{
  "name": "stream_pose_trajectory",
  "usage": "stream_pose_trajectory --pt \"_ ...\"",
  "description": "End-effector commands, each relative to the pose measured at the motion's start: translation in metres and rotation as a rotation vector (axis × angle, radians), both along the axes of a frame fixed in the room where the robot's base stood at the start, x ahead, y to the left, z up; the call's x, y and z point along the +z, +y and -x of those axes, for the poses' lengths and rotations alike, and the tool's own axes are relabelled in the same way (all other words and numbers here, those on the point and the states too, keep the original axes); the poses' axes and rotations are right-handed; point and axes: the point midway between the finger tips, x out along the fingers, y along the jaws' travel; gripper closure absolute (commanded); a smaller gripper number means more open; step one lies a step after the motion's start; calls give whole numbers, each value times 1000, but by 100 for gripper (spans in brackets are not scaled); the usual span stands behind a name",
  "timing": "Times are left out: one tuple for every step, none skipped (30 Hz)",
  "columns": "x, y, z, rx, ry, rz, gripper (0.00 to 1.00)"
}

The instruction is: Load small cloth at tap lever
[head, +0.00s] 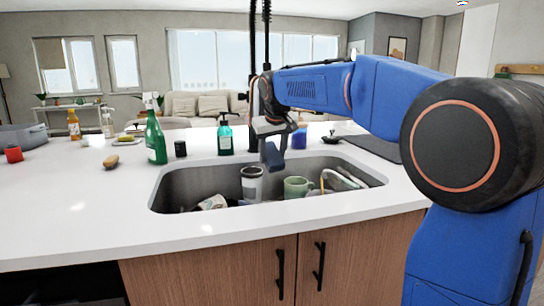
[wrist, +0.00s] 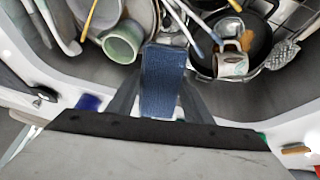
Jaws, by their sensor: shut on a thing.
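My gripper (head: 270,140) is above the back edge of the sink (head: 180,182), just right of the tap. It is shut on a small blue cloth (wrist: 163,82), which hangs flat between the fingers in the wrist view. In the head view the cloth (head: 272,155) hangs over the basin. The tall black tap (head: 253,60) rises behind the sink, close to the left of my gripper. I cannot clearly make out its lever, and my gripper hides part of the tap's base.
The sink holds a dark-banded cup (head: 252,184), a green mug (head: 297,187), pans and utensils. Behind it stand a teal soap bottle (head: 225,136), a green spray bottle (head: 154,135) and a blue item (head: 299,139). The counter (head: 80,200) at left front is clear.

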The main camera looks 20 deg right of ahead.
Motion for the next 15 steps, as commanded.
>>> stream_pose_trajectory --pt "1 0 3 0 -1 0 79" --pt "1 1 5 0 -1 0 79" --pt "1 1 7 0 -1 0 79" --pt "1 1 9 1 -1 0 79" --pt "0 2 11 1 0 0 79" --pt "0 2 13 1 0 0 79" --pt "0 2 15 0 0 0 79" --pt "1 3 17 0 -1 0 79" --pt "1 3 20 0 -1 0 79" --pt "1 3 22 0 -1 0 79" --pt "1 3 24 0 -1 0 79" --pt "0 4 26 0 -1 0 79" --pt "0 4 28 0 -1 0 79" --pt "0 4 30 0 -1 0 79" --pt "0 4 33 0 -1 0 79"
